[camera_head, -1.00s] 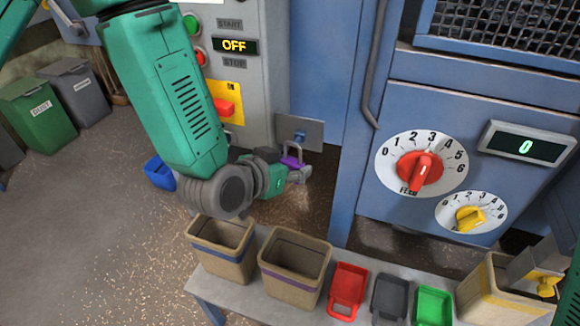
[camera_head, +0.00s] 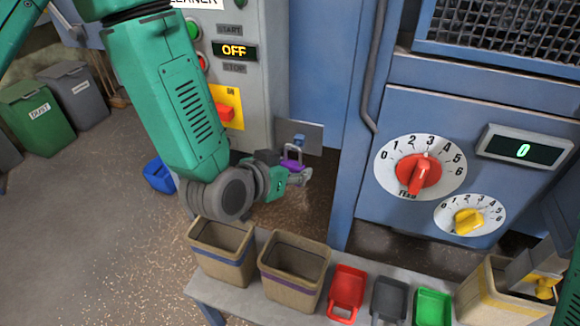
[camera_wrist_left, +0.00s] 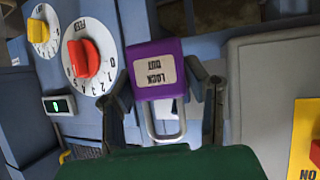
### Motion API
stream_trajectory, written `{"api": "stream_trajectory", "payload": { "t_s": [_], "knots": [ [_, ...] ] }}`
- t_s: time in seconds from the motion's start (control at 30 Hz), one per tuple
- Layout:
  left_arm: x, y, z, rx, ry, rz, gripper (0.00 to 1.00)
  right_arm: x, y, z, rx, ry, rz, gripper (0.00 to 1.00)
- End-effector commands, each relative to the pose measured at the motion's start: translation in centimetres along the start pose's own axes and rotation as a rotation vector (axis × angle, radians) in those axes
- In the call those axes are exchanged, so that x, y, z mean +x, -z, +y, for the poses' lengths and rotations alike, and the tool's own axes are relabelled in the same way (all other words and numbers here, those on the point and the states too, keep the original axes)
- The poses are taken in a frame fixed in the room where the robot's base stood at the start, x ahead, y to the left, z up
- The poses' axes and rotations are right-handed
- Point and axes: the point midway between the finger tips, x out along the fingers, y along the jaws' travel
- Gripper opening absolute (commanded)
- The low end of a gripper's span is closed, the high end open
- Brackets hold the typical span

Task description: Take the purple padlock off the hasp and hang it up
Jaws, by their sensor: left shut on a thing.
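The purple padlock (camera_head: 293,164) is just below the grey hasp plate (camera_head: 312,137) on the machine, partly hidden by my left gripper (camera_head: 300,178). In the left wrist view the padlock (camera_wrist_left: 157,52) has a "LOCK OUT" label, and its metal shackle (camera_wrist_left: 165,135) points toward my palm. The fingers of my left gripper (camera_wrist_left: 160,90) stand on either side of the padlock body and are shut on it. I cannot tell whether the shackle still passes through the hasp. My right gripper is not in view.
A bench (camera_head: 255,300) in front holds beige bins (camera_head: 222,268) and red, grey and green scoops (camera_head: 346,290). The control panel (camera_head: 255,95) is left of the hasp, and the dial panel (camera_head: 370,210) is to the right.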

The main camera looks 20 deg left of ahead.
Motion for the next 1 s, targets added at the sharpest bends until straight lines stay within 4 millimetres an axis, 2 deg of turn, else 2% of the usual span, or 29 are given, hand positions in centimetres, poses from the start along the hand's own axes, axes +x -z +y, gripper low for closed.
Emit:
{"api": "stream_trajectory", "payload": {
  "t_s": [0.37, 1.0],
  "knots": [
    [0.1, 0.1, 0.0, -0.001, 0.001, 0.001, 0.10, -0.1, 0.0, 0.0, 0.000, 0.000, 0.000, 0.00],
    [2.2, 1.2, -0.9, -0.001, 0.001, 0.000, 0.10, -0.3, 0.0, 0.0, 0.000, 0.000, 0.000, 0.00]
  ]
}}
